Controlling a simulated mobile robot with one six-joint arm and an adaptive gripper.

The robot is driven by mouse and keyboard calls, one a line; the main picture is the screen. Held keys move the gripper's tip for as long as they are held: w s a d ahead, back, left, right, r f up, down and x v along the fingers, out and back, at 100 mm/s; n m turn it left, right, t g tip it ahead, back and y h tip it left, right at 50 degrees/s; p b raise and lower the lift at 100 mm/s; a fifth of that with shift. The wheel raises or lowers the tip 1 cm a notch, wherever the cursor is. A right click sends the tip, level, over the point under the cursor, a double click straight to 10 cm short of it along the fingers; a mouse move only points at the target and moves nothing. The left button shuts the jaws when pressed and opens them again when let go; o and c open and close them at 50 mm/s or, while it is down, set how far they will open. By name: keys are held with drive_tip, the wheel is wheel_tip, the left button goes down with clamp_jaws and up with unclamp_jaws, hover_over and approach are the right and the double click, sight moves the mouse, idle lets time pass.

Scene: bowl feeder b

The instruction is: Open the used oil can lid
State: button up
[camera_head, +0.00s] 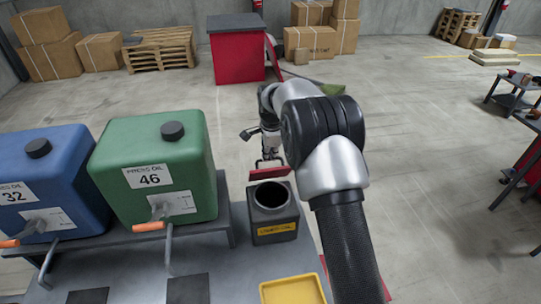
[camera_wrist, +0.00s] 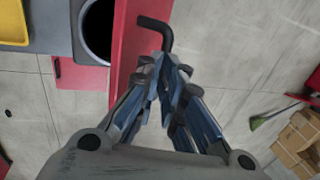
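The used oil can (camera_head: 272,232) is a dark box with a yellow label and a round black opening on top. Its opening is uncovered and also shows in the wrist view (camera_wrist: 97,30). The red lid (camera_head: 269,173) stands raised at the can's far side, tilted up off the opening. In the wrist view the lid (camera_wrist: 128,55) is seen nearly edge-on, with a bent black handle (camera_wrist: 155,24) standing out from it. My gripper (camera_wrist: 160,62) has its fingertips drawn together at this handle and appears shut on it. The fingers partly hide the handle.
A green oil container (camera_head: 155,190) and a blue one (camera_head: 50,190) stand left of the can. A yellow tray (camera_head: 292,290) lies in front of it. A red cabinet (camera_head: 236,55) stands behind on open floor. A dark cart is at right.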

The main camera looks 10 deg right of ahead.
drive_tip(key=shift+o, duration=1.2)
drive_tip(key=shift+s+f, duration=0.3)
drive_tip(key=shift+f, duration=0.6)
drive_tip(key=shift+o, duration=0.4)
drive_tip(key=shift+w+f, duration=0.1)
drive_tip(key=shift+w, duration=0.1)
drive_tip(key=shift+r, duration=0.2)
